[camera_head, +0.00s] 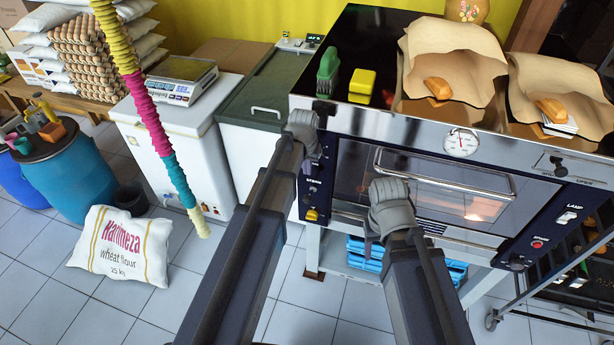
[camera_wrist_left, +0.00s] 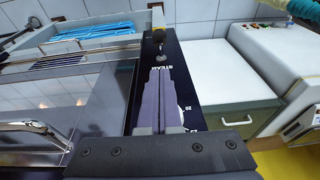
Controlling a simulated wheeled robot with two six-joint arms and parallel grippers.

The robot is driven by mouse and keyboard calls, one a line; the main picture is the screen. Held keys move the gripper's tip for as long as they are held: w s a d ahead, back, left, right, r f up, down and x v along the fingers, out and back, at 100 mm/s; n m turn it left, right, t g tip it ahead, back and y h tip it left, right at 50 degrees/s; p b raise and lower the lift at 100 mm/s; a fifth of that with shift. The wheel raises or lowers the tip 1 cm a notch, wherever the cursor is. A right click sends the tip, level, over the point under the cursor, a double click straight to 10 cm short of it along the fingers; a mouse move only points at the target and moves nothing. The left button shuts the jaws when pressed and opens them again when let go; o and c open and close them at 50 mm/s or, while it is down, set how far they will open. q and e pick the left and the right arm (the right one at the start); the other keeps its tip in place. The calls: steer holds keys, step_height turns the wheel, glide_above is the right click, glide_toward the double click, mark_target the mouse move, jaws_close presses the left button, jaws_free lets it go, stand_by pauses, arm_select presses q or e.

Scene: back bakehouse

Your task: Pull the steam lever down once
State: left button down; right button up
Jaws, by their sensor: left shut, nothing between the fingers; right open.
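The steam lever (camera_head: 312,214) is on the left end of the oven's dark front panel, below the word STEAM. My left gripper (camera_head: 304,128) is at the panel's upper part, above the lever. It is shut and empty, and its fingers (camera_wrist_left: 162,80) point along the panel toward the lever, apart from it. My right gripper (camera_head: 390,200) is open and empty in front of the oven door window.
The oven door (camera_head: 440,190) has a long bar handle (camera_head: 445,180). A green chest (camera_head: 262,90) and a white cabinet (camera_head: 180,130) stand left of the oven. Blue trays (camera_head: 365,253) lie below it. A flour sack (camera_head: 120,245) lies on the tiled floor. A striped, rope-like thing (camera_head: 150,110) hangs at left.

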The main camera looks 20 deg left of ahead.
mark_target(306, 199)
arm_select(q)
steer(key=b+x, duration=0.8)
steer(key=s+b+x, duration=0.1)
steer(key=b+x, duration=0.2)
steer(key=x, duration=0.1)
steer(key=shift+a+f+b, duration=0.1)
steer(key=shift+f+b, duration=0.25)
steer(key=shift+b, duration=0.05)
steer(key=shift+s+f+b, duration=0.15)
steer(key=shift+f+b, duration=0.25)
steer(key=shift+s+f+t+b, duration=0.6)
steer(key=shift+f+t+b, duration=0.1)
steer(key=shift+b, duration=0.35)
step_height(306, 199, down, 7)
steer(key=s+t+b, duration=0.2)
steer(key=t+b, duration=0.1)
steer(key=b, duration=0.6)
steer(key=shift+r, duration=0.2)
steer(key=shift+s, duration=0.1)
